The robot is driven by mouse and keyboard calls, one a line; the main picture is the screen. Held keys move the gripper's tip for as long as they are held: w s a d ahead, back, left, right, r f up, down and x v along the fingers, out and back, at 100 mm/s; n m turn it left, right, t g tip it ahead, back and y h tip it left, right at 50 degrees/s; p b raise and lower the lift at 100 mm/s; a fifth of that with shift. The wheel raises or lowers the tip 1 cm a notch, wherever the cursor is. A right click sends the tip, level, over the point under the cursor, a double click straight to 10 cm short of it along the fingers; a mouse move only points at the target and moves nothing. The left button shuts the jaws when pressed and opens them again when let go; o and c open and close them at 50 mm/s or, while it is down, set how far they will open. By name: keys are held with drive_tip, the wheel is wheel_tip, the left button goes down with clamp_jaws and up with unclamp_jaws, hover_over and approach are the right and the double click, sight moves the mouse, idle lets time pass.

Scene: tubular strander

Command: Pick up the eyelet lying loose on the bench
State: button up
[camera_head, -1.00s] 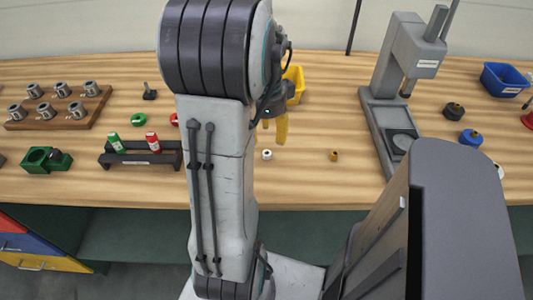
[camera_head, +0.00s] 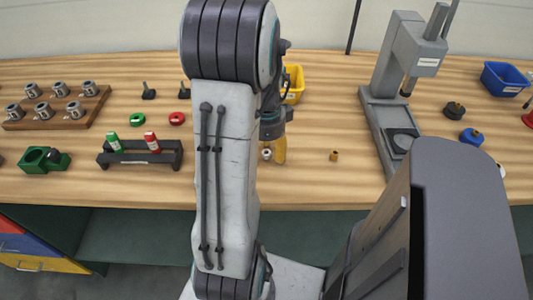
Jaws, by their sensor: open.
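Two small ring-like parts lie on the wooden bench (camera_head: 330,185): a whitish one (camera_head: 266,154) and a brass-coloured one (camera_head: 334,155). Either could be the eyelet; I cannot tell from their size. My gripper (camera_head: 279,150) has yellow fingers and points down at the bench, beside the whitish part and just right of it in the picture. The brass part lies farther right, clear of the gripper. My gripper is open with nothing seen in it. My arm hides part of the gripper, and contact with the whitish part cannot be told.
A grey press (camera_head: 392,110) stands to the right, a yellow bin (camera_head: 293,84) behind my gripper. A dark rack (camera_head: 141,158) with green and red bottles stands left of my arm. A wooden board (camera_head: 75,124) with metal cups lies farther left. The bench is clear around the brass part.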

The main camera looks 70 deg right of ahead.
drive_tip(key=c, duration=0.9)
drive_tip(key=shift+c, duration=0.2)
